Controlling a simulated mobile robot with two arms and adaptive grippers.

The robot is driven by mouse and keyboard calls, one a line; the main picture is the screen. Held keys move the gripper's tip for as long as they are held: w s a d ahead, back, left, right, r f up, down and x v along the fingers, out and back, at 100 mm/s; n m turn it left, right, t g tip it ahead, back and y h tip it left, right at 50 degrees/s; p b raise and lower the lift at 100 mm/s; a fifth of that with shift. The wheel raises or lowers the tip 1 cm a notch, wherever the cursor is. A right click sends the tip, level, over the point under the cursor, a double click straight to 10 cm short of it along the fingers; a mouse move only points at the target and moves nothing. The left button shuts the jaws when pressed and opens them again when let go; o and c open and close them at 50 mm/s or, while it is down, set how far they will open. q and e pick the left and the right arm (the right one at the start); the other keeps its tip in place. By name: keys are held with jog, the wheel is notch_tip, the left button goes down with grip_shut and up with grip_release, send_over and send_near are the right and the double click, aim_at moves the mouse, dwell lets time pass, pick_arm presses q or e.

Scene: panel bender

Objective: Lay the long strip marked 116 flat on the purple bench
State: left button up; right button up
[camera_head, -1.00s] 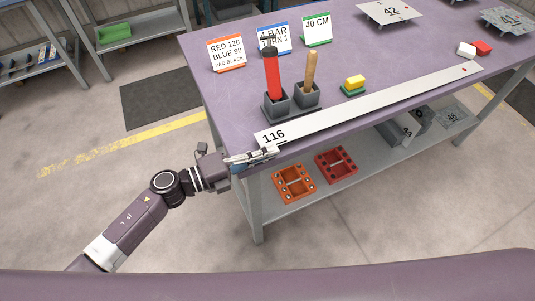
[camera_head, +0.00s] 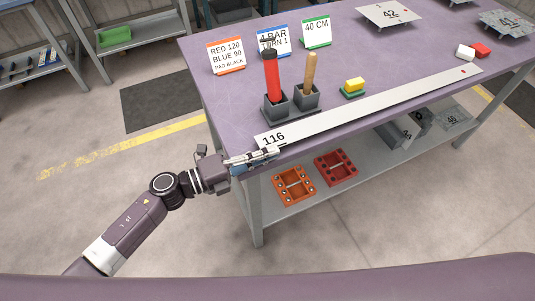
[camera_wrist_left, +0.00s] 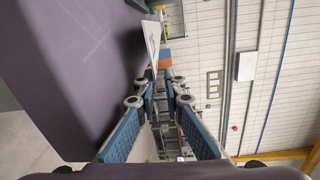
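The long pale strip marked 116 (camera_head: 370,107) lies along the near edge of the purple bench (camera_head: 400,50). It looks flat; any small gap beneath it cannot be told. Its 116 end is at the bench's near left corner, and a red dot marks its far right end. My left gripper (camera_head: 272,154) is at the 116 end, beside the bench edge. In the left wrist view, its blue-padded fingers (camera_wrist_left: 161,88) stand apart with background showing between them. The strip (camera_wrist_left: 152,38) shows beyond the fingertips. My right gripper is out of view.
Behind the strip stand a holder with a red-handled tool (camera_head: 272,78) and a wooden handle (camera_head: 309,73), a yellow-green block (camera_head: 353,87), and three signs. White and red blocks (camera_head: 480,49) sit near its far end. Orange and red trays (camera_head: 294,184) are on the shelf below.

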aim_at(271, 162)
pick_arm(q)
jog(key=f, duration=0.1)
jog(key=s+a+f, duration=0.1)
jog(key=f, duration=0.1)
jog(key=shift+s+a+y, duration=0.1)
jog(key=shift+y, duration=0.2)
jog(key=r+v, duration=0.2)
jog(key=v, duration=0.8)
jog(key=shift+a+r, duration=0.25)
jog(key=shift+a, duration=0.15)
jog(key=shift+w+r, duration=0.15)
jog(key=shift+w, duration=0.1)
